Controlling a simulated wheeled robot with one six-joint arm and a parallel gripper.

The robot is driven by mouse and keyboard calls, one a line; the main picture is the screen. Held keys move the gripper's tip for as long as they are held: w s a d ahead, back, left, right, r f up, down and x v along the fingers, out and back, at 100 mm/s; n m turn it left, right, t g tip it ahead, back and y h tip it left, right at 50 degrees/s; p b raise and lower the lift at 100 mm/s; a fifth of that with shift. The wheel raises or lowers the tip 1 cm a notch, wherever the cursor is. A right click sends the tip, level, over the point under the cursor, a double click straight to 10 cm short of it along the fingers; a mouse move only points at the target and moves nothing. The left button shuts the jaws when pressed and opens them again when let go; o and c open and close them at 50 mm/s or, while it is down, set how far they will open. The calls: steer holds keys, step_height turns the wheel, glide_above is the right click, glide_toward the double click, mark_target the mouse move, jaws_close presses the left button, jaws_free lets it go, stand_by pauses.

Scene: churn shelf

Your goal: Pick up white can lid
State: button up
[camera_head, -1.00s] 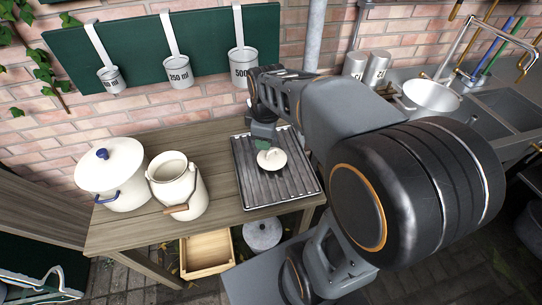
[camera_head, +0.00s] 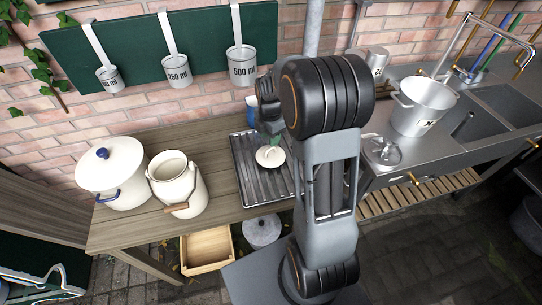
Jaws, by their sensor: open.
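The white can lid (camera_head: 270,157) is a small round cream-white disc with a knob. It lies on the ridged grey metal tray (camera_head: 244,170) on the wooden table. My gripper (camera_head: 273,139) is just above and behind the lid in the picture. Its fingertips are small and partly hidden by my own arm, and whether they touch the lid I cannot tell. The lid appears to rest on the tray. The open white can (camera_head: 172,183) with a wooden handle grip stands left of the tray.
A white pot with a blue-knobbed lid (camera_head: 110,170) stands at the table's left. White measuring cups (camera_head: 242,67) hang on the green board behind. A blue cup (camera_head: 251,110) stands behind the tray.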

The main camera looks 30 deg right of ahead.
mark_target(271, 153)
steer(key=shift+d+f+p, duration=0.2)
steer(key=shift+f+p, duration=0.2)
steer(key=shift+f, duration=2.85)
steer(key=shift+c, duration=0.4)
jaws_close()
